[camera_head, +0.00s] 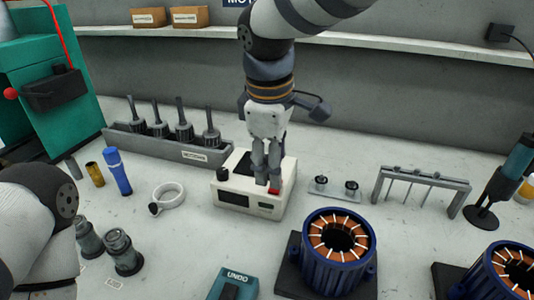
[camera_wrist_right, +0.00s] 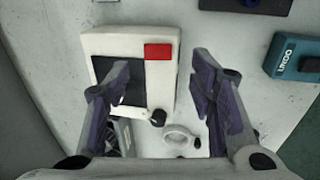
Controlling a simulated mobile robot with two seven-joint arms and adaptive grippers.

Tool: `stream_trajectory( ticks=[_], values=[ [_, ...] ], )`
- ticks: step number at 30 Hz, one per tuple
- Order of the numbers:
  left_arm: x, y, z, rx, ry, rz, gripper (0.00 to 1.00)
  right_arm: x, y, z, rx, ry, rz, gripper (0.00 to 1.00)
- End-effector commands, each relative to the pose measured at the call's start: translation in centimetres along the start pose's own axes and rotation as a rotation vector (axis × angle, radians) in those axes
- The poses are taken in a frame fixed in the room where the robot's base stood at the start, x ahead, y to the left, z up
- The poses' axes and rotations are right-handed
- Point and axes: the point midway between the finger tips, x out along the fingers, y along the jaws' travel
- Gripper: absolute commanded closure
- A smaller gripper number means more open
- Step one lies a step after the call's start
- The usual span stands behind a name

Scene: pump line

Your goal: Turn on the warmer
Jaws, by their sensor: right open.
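The warmer (camera_head: 232,198) is a white box with a dark plate on top, a black knob (camera_head: 223,173) and a red switch (camera_head: 275,190). It stands on the bench in the middle of the head view. My right gripper (camera_head: 267,186) points down over the warmer close to the red switch and hides part of the top. In the right wrist view the warmer (camera_wrist_right: 96,44) lies beyond the open, empty fingers (camera_wrist_right: 158,66), with the red switch (camera_wrist_right: 158,52) between the fingertips. I cannot tell whether anything touches. My left gripper is out of view.
A white ring clamp (camera_head: 168,197) lies left of the warmer. A blue motor stator (camera_head: 338,245) stands in front right, and a teal UNDO box (camera_head: 236,285) in front. A grey rack of several dark tools (camera_head: 168,146) stands behind left. A metal frame (camera_head: 421,185) stands right.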

Motion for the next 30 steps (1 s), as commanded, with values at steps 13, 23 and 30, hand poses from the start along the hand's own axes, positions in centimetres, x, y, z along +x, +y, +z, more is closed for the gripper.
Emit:
stream_trajectory(
  ticks=[13, 23, 30],
  values=[
    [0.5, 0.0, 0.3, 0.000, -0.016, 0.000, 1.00, 5.2, 0.0, 0.0, 0.000, 0.001, 0.001, 0.50],
    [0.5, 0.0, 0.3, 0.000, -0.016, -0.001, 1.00, 5.2, 0.0, 0.0, 0.000, 0.001, 0.001, 0.93],
    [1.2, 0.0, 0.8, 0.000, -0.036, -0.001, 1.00, 5.6, 0.3, -0.1, 0.005, 0.001, -0.066, 0.98]
  ],
)
